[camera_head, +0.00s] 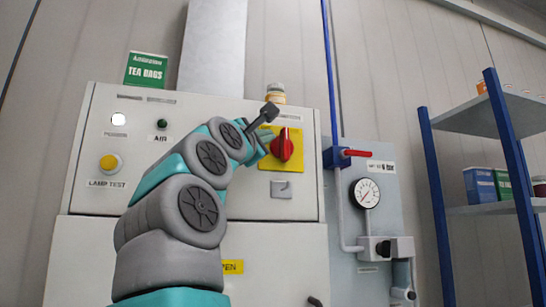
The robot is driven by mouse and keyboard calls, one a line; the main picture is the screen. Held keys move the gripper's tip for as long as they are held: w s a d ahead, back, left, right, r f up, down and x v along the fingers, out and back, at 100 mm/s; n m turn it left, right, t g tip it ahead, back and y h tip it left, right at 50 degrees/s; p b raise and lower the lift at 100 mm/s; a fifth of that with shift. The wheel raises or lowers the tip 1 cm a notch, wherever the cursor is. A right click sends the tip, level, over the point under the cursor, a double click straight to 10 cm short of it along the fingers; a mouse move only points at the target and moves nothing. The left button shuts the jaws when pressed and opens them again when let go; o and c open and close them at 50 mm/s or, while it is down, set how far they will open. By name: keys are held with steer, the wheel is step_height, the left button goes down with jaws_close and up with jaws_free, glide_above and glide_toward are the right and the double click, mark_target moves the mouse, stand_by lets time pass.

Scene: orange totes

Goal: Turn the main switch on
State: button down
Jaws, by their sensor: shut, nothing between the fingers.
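The main switch (283,146) is a red rotary knob on a yellow plate (265,157), on the right half of the light grey cabinet front. Its grip stands about upright in the picture. My teal and grey arm reaches up from the bottom. My gripper (262,143) is at the knob's left side, over the yellow plate. It is shut with nothing held. My wrist hides part of the gripper and the plate's left side. I cannot tell whether the gripper touches the knob.
The cabinet (300,200) also bears a yellow lamp-test button (109,163), a lit white lamp (118,119) and a small latch (281,188). A green tea box (146,69) stands on top. To the right are a red valve handle (356,153), a gauge (366,193) and blue-framed shelves (513,160).

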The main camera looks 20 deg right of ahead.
steer(key=shift+d+r+p, duration=0.25)
steer(key=shift+r+p, duration=0.5)
steer(key=shift+r, duration=0.05)
steer(key=shift+d+r, duration=0.2)
stand_by(0.4)
steer(key=shift+a, duration=0.25)
steer(key=s+a+b, duration=0.1)
steer(key=s+a, duration=0.6)
steer(key=a, duration=0.3)
steer(key=shift+a, duration=0.25)
